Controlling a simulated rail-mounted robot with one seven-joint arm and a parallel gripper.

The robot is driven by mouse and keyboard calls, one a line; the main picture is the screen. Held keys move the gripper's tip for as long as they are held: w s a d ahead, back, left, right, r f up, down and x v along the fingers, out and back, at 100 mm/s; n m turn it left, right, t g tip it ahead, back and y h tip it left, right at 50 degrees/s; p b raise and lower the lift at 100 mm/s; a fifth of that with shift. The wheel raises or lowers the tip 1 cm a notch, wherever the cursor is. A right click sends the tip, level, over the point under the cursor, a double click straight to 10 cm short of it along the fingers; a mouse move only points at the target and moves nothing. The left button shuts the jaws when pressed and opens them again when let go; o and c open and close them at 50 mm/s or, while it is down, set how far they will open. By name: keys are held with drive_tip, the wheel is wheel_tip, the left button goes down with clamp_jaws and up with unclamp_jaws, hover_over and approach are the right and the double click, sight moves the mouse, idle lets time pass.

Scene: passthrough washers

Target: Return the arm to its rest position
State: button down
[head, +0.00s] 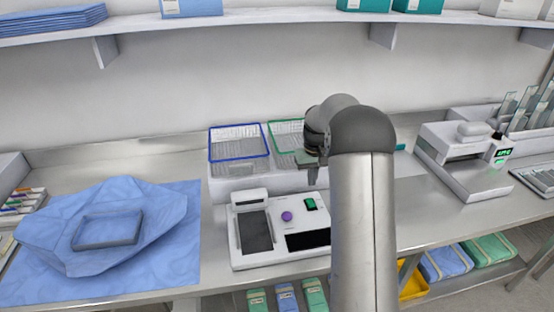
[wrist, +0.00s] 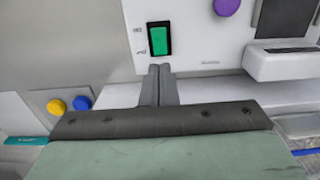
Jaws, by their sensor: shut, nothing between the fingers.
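My gripper (head: 311,178) hangs at the end of my raised arm, above the back edge of a white bench device (head: 280,257) and in front of the green-rimmed wire basket. In the wrist view my gripper (wrist: 158,74) has its two grey fingers together with nothing between them. The fingertips appear just below the device's green rocker switch (wrist: 158,40) in that picture; whether they touch the device I cannot tell. A purple knob (wrist: 227,6) is beside the switch. My arm covers part of the bench to the right.
A blue-rimmed basket (head: 237,158) and a green-rimmed basket (head: 285,128) stand behind the device. An opened blue wrap (head: 60,225) with a grey tray (head: 107,231) lies left. A white machine (head: 478,178) stands right. A shelf (head: 270,17) runs above. Yellow (wrist: 56,107) and blue (wrist: 82,103) buttons are near my gripper.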

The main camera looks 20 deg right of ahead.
drive_tip(key=s+a+r, duration=0.9)
drive_tip(key=s+a, duration=0.2)
drive_tip(key=s, duration=0.3)
drive_tip(key=s+a, duration=0.3)
drive_tip(key=s, duration=0.7)
drive_tip(key=s+a+f+n+t, duration=0.1)
drive_tip(key=s+a, duration=0.2)
drive_tip(key=s, duration=0.8)
drive_tip(key=shift+s+a+f, duration=0.3)
